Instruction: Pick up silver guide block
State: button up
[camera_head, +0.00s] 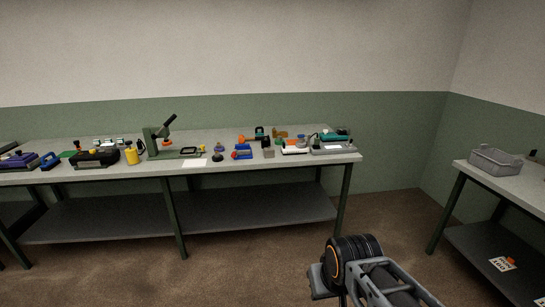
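A small grey block (268,153) stands near the front edge of the long workbench (310,159), right of the middle. It may be the silver guide block, but it is too small to be sure. A larger flat grey piece (333,150) lies at the bench's right end and could also be silver. My arm shows at the bottom right, in front of the bench and well apart from these things. My gripper's fingers do not show.
Many small tools crowd the bench around the grey block, including a blue and red piece (242,152) and a green stand (158,143). A grey basket (495,161) sits on the right table. Floor between the tables is clear.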

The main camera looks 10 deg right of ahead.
aim_at(268, 152)
jog(key=z, duration=0.35)
jog(key=i, duration=2.35)
jog(key=u, duration=1.4)
jog(key=i, duration=0.85)
jog(key=u, duration=0.8)
